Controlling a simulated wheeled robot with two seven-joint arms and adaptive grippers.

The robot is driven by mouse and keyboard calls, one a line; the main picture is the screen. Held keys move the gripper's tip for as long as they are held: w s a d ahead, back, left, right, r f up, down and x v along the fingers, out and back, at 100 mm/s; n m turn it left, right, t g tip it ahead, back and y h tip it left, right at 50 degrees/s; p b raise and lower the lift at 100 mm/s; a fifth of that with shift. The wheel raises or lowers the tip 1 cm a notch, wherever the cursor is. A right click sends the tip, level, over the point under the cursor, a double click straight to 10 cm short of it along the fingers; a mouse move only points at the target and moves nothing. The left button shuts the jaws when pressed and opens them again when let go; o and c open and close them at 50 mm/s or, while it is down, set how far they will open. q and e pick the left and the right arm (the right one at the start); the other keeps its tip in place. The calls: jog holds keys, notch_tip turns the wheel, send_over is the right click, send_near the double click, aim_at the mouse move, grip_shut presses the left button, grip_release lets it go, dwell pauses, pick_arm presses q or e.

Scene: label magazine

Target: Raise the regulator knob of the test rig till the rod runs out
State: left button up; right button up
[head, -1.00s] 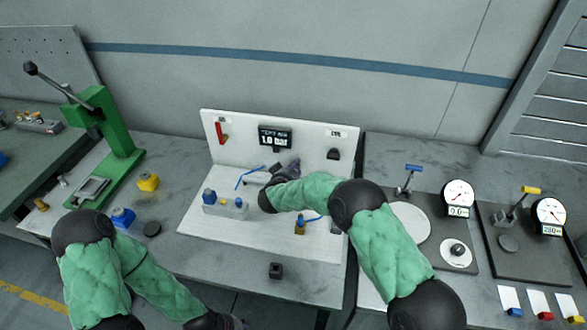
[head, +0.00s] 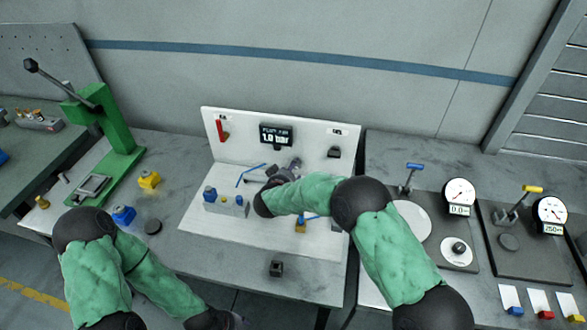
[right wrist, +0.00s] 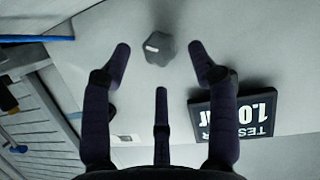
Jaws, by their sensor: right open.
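The test rig (head: 200,227) is a white base and upright panel with a display (head: 276,135) reading 1.0 bar. The display also shows upside down in the right wrist view (right wrist: 235,117). The dark lobed regulator knob (right wrist: 160,47) with a white mark sits on the panel there. In the head view I cannot separate the knob from my right gripper (head: 285,170). My right gripper is open, with the knob beyond and between its spread fingertips (right wrist: 158,52), seemingly not touching. I cannot make out the rod. My left gripper (head: 228,321) is dark and cut off at the bottom edge.
A red lever (head: 222,130) and a black fitting (head: 334,153) are on the panel. A grey block with blue-capped parts (head: 226,206) and a blue hose (head: 250,174) lie left of my right gripper. Gauge stations (head: 458,198) stand right; a green press (head: 118,140) stands left.

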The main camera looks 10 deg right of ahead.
jog(key=v, duration=0.8)
jog(key=shift+s+a, duration=0.15)
jog(key=shift+s, duration=0.1)
dwell(1.4)
